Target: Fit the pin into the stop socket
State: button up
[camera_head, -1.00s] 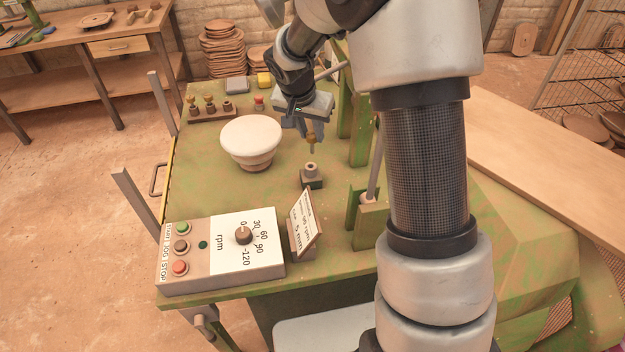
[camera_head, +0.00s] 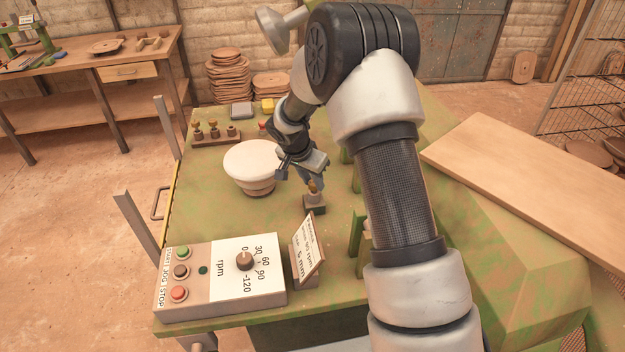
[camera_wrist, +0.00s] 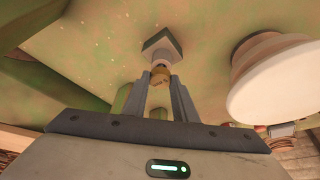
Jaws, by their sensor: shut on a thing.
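The pin (camera_head: 313,187) is brass-coloured at its top and held upright between the fingers of my gripper (camera_head: 309,181). The stop socket (camera_head: 314,205) is a small dark square block on the green table, directly under the pin. In the wrist view my gripper (camera_wrist: 159,84) is shut on the brass head of the pin (camera_wrist: 160,75), and the socket block (camera_wrist: 161,45) lies straight beyond it. The pin's lower end meets the top of the socket; I cannot tell how deep it sits, as its shank is mostly hidden.
A white round wheel head (camera_head: 253,160) stands just left of my gripper. A control box (camera_head: 220,275) and a tilted sign card (camera_head: 306,252) are at the front. A rack with several brass-topped pins (camera_head: 215,133) is at the back left. Green posts stand to the right.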

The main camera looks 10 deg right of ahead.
jog(key=shift+f+b, duration=0.15)
jog(key=shift+b, duration=0.15)
jog(key=o, duration=1.1)
